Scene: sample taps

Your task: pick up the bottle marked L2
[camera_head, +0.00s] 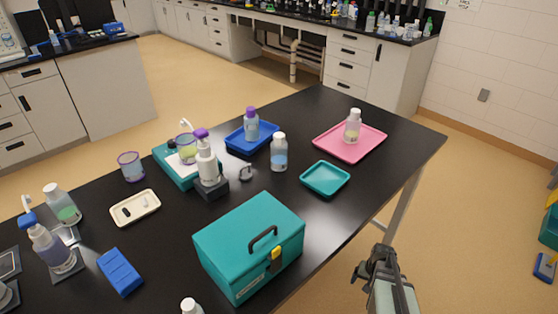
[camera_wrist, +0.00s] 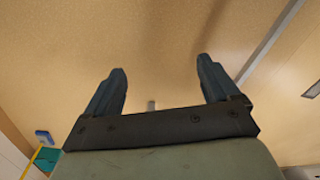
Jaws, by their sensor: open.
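Several bottles stand upright on the black table; I cannot read an L2 mark on any of them. A white-capped bottle with blue liquid (camera_head: 279,154) stands on the bare table near the middle. A purple-capped bottle (camera_head: 251,127) stands on a blue tray (camera_head: 236,146). A white-capped bottle with yellowish liquid (camera_head: 352,128) stands on a pink tray (camera_head: 372,147). A green-liquid bottle (camera_head: 65,208) and a pale purple-liquid bottle (camera_head: 50,249) are at the left. My gripper (camera_head: 374,264) is open and empty, beyond the table's right edge; the wrist view shows its spread fingers (camera_wrist: 161,66) over floor.
A teal case with a handle (camera_head: 232,246) sits at the table's near edge, between my gripper and the left-side bottles. A teal tray (camera_head: 325,191) lies empty. One white cap (camera_head: 191,305) shows at the bottom edge.

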